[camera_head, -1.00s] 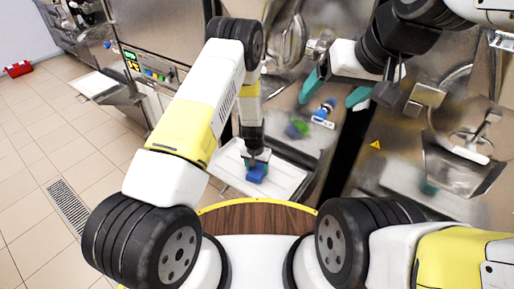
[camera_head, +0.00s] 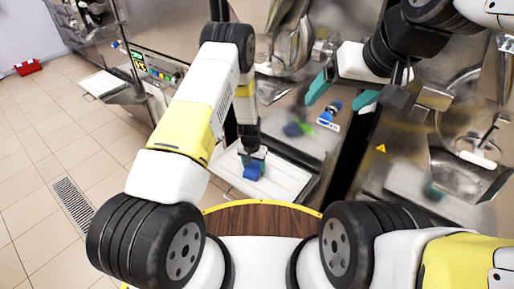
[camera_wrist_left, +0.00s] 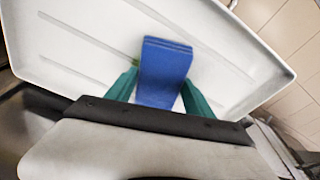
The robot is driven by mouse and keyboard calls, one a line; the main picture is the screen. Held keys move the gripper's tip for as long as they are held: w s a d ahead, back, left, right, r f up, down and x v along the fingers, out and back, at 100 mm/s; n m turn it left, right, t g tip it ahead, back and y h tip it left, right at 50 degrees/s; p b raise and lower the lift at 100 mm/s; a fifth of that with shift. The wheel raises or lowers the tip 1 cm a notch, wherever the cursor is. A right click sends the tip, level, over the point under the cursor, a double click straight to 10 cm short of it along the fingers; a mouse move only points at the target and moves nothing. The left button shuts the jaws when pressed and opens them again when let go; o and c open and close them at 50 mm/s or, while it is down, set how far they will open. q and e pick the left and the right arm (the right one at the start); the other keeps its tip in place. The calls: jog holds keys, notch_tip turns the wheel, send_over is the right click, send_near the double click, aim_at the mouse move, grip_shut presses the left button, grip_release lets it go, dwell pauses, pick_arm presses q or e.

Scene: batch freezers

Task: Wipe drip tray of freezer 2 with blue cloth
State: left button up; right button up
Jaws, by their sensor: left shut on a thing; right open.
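The blue cloth (camera_head: 252,171) is a folded blue block. My left gripper (camera_head: 254,158) is shut on it and holds it down at the white drip tray (camera_head: 290,181) in the middle of the head view. In the left wrist view the cloth (camera_wrist_left: 165,72) stands out between the green fingers of the gripper (camera_wrist_left: 160,92), over the white tray (camera_wrist_left: 75,45). I cannot tell whether the cloth touches the tray surface. My right gripper (camera_head: 340,98) is open and empty, in front of the steel machine front at the upper right.
Another white tray (camera_head: 103,83) juts from the machine at the left, below a control panel (camera_head: 155,68). A steel chute (camera_head: 468,172) is at the right. A dark gap separates the machines right of the middle tray. Tiled floor with a drain grate (camera_head: 72,203) is free at left.

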aim_at(262, 177)
pick_arm(q)
jog(key=shift+d, duration=0.1)
jog(key=shift+s+d+f, duration=0.15)
jog(key=shift+s+d, duration=0.5)
jog(key=shift+d, duration=0.05)
jog(key=shift+s+d+f, duration=0.1)
jog(key=shift+s+d, duration=0.5)
jog(key=shift+d, duration=0.1)
jog(key=shift+s+d+f, duration=0.1)
jog(key=shift+s+d, duration=0.15)
jog(key=shift+s, duration=0.05)
jog(key=r, duration=0.5)
jog(key=shift+w+r, duration=0.15)
jog(key=shift+w, duration=0.15)
jog(key=shift+a+r, duration=0.15)
jog(key=shift+r, duration=0.35)
jog(key=shift+w+r, duration=0.1)
jog(key=shift+r, duration=1.4)
